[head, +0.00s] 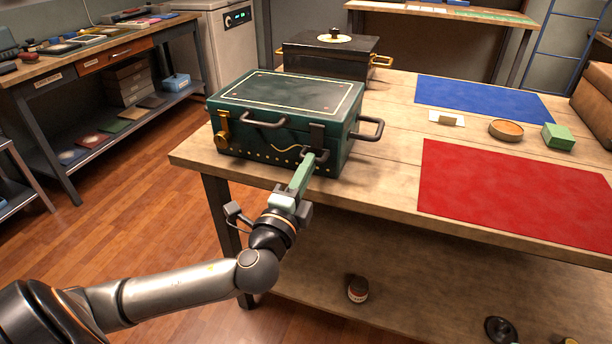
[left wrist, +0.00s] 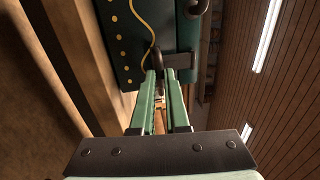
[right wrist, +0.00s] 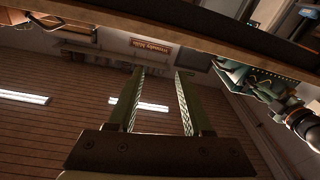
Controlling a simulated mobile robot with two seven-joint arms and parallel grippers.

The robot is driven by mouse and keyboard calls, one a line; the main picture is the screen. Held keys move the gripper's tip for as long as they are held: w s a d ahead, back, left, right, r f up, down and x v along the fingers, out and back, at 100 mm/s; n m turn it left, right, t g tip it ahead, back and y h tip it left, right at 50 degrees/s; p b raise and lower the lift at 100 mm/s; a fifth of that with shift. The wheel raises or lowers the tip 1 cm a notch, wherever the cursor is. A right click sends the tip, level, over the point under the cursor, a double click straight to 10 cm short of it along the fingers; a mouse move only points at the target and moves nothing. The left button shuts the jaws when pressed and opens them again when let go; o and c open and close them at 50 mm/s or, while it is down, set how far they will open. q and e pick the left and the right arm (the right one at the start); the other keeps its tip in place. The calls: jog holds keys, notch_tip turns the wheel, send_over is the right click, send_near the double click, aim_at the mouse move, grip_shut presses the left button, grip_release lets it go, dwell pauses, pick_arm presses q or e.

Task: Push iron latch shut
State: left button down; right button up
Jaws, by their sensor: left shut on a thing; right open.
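A dark green chest (head: 265,128) with a lid that looks down stands at the left end of the wooden table. An iron latch (head: 317,136) hangs on its front face, right of the middle; its dark bar also shows in the left wrist view (left wrist: 181,60). My left gripper (head: 309,159) reaches up from the front, its green fingers shut on the low end of the latch. In the left wrist view the fingertips (left wrist: 162,74) close around a dark iron piece. My right gripper (right wrist: 160,74) is open and empty; it shows only in the right wrist view.
A brass clasp (head: 221,130) and iron handles are on the chest. A black box (head: 330,62) stands behind it. A red mat (head: 515,190), a blue mat (head: 480,97), a round tin (head: 506,130) and a green box (head: 558,137) lie to the right.

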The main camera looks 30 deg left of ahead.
pick_arm(q)
jog(key=shift+w+a+b, duration=0.1)
jog(key=shift+b, duration=0.3)
pick_arm(e)
notch_tip(320, 180, up, 7)
jog(key=s+n+t+y, duration=0.1)
jog(key=t+y, duration=0.1)
jog(key=shift+s+a+n+t, duration=0.15)
jog(key=shift+a+n+t, duration=0.15)
jog(key=shift+n, duration=0.1)
jog(key=shift+f, duration=0.1)
pick_arm(q)
jog(key=c, duration=0.9)
grip_release()
jog(key=shift+f, duration=0.1)
jog(key=v, duration=1.2)
jog(key=shift+f+p, duration=0.25)
jog(key=shift+p, duration=0.15)
pick_arm(e)
jog(key=shift+m+g+h, duration=0.6)
jog(key=shift+g+h, duration=0.1)
jog(key=shift+g, duration=0.2)
jog(key=f, duration=0.2)
jog(key=w+f, duration=0.1)
jog(key=f, duration=0.1)
jog(key=shift+w+d+f, duration=0.1)
jog(key=shift+d+f, duration=0.1)
jog(key=shift+f, duration=0.15)
